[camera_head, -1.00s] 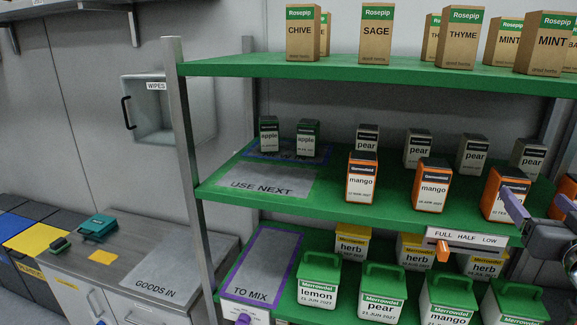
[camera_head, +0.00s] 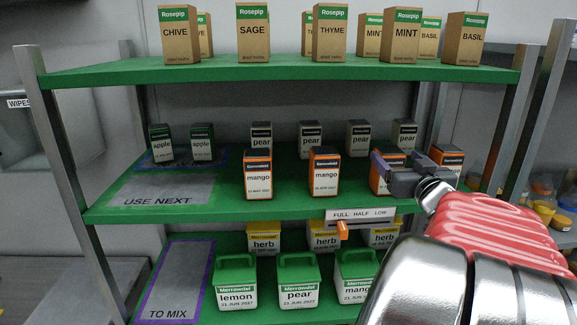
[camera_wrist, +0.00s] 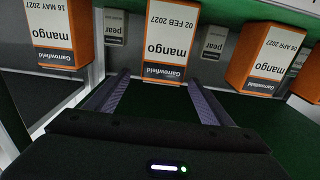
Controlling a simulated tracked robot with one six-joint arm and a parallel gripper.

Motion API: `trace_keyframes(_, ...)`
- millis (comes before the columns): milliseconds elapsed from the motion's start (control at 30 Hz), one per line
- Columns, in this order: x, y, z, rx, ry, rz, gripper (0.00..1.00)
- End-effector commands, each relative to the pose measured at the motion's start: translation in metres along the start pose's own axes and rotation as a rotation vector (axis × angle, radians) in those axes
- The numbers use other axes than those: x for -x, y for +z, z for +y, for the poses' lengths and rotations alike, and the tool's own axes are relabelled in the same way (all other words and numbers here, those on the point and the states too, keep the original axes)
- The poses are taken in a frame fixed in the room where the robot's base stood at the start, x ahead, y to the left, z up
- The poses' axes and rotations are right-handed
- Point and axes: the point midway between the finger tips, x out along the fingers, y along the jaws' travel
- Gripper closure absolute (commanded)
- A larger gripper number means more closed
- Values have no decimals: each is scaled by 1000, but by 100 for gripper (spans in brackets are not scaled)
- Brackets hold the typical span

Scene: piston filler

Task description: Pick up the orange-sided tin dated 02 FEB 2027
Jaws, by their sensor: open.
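The orange-sided mango tin dated 02 FEB 2027 (camera_wrist: 170,38) is upside down in the wrist view, straight ahead between my finger lines. In the head view, the third mango tin from the left (camera_head: 380,182) is partly hidden by my gripper (camera_head: 398,167). My gripper (camera_wrist: 159,78) is open and empty, its two purple fingers pointing at that tin. I cannot tell whether the fingertips reach past its front face. A mango tin dated 16 MAY 2027 (camera_wrist: 52,22) is on the left in the wrist view, one dated 06 APR 2027 (camera_wrist: 268,52) on the right.
The tins stand on the middle green shelf (camera_head: 220,207), with grey pear tins (camera_head: 311,138) behind. A FULL HALF LOW gauge (camera_head: 359,215) is on the shelf's front edge. The USE NEXT mat (camera_head: 165,190) is clear at the left.

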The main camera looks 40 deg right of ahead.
Motion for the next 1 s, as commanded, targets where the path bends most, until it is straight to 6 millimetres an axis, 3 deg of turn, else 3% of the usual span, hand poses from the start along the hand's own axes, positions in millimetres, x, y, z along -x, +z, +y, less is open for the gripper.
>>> trace_keyframes(500, -49, 2, -4, -1, -1, -1, 25)
trace_keyframes(1000, -52, 2, -4, 0, -1, 0, 25)
